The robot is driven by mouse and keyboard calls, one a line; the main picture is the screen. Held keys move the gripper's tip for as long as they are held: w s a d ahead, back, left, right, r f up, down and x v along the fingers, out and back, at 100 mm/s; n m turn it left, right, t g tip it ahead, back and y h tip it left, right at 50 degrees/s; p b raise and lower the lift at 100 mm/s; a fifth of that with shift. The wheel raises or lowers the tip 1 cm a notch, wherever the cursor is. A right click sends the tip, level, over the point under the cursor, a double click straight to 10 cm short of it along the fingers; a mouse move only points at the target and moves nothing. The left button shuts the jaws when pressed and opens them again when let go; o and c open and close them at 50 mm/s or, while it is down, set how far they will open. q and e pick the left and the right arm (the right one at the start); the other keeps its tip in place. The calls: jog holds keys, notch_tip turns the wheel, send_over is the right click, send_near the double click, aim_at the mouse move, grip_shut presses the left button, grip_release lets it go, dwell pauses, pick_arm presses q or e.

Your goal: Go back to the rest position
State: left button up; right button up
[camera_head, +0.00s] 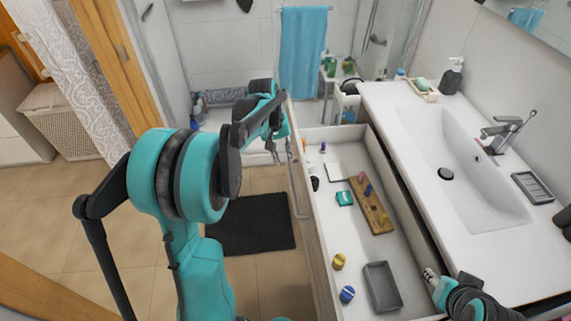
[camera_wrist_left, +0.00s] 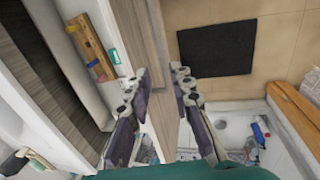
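My left gripper (camera_head: 281,152) is at the far end of the open drawer, by the outside of its wooden front (camera_head: 310,225). In the left wrist view its two fingers (camera_wrist_left: 160,74) are spread apart, with the drawer front showing between them and nothing visibly held; contact with the drawer cannot be told. A metal handle (camera_head: 295,190) runs along the drawer front, close to the gripper. My right gripper (camera_head: 432,279) is at the lower right, over the drawer's edge by the counter; its fingers are too small to read.
The open drawer holds a wooden block (camera_head: 371,205), a teal box (camera_head: 344,198), a grey tray (camera_head: 382,287) and small jars. The white sink counter (camera_head: 405,125) is at right. A dark mat (camera_head: 250,224) lies on the open floor at left.

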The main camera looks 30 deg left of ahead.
pick_arm(q)
jog(key=shift+r, duration=0.15)
dwell(0.3)
jog(key=s+d+r+m+t+y, duration=0.1)
jog(key=s+d+r+m+t, duration=0.15)
jog(key=s+d+r, duration=0.5)
jog(key=s+d+f+m+t, duration=0.3)
jog(key=s+d, duration=0.3)
jog(key=s, duration=0.5)
jog(key=shift+s+d+f+m+y, duration=0.3)
jog(key=shift+s+f+m+y, duration=0.15)
jog(key=shift+m, duration=0.4)
